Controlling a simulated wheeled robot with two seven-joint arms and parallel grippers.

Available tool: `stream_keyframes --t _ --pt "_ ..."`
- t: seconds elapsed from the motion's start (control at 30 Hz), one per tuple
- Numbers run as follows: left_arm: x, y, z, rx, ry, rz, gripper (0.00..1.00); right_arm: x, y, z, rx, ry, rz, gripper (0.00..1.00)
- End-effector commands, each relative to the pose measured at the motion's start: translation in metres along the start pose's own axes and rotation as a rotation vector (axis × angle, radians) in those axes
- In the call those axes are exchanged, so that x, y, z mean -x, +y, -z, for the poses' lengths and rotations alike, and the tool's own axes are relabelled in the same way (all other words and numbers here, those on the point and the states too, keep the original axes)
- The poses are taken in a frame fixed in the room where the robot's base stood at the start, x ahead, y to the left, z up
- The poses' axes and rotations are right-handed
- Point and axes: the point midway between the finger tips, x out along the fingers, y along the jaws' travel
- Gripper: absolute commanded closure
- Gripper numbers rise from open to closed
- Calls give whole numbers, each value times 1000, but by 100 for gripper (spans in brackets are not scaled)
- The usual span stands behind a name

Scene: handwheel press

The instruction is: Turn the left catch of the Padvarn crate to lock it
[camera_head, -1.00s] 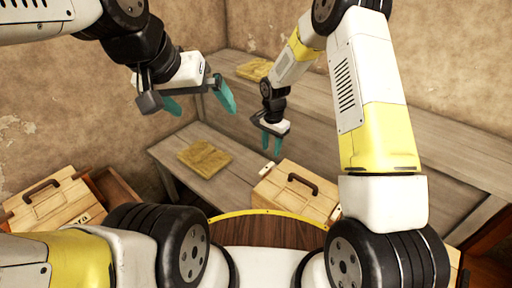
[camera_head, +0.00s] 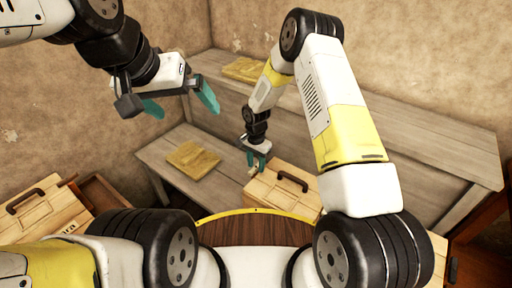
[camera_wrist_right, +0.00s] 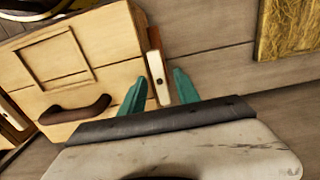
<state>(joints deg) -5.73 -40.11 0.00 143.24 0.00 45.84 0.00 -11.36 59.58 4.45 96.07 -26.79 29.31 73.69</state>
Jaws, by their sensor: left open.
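A pale wooden crate (camera_head: 268,196) with a dark handle (camera_head: 292,181) stands at the centre right of the head view; I see no readable name on it. Its left catch, a pale bar with dark holes (camera_wrist_right: 156,72), stands at the crate's edge in the right wrist view. My right gripper (camera_head: 257,160) is at this catch. In the wrist view its teal fingers (camera_wrist_right: 160,92) are apart, one on each side of the catch's lower end, with gaps visible. My left gripper (camera_head: 180,102) is open and empty, high at the left, away from the crate.
Another wooden crate (camera_head: 40,212) with a handle and partly hidden lettering stands at the far left. A yellowish pad (camera_head: 193,160) lies on the low bench (camera_head: 165,150). Another pad (camera_head: 245,69) lies on the higher shelf (camera_head: 420,135). Bare bench lies left of the centre crate.

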Motion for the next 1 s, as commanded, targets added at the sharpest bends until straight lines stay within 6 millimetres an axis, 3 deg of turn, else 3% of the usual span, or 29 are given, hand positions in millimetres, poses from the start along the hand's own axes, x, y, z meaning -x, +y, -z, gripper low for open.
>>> stream_keyframes --t 0.03,0.23,0.67,1.0 --pt "0 0 0 0 0 0 0 0 0 0 0 0 0 62" --pt "0 0 0 0 0 0 0 0 0 0 0 0 0 100" --pt "0 0 0 0 0 0 0 0 0 0 42 0 0 100" --pt "0 0 0 0 0 0 0 1 0 0 270 0 0 100"
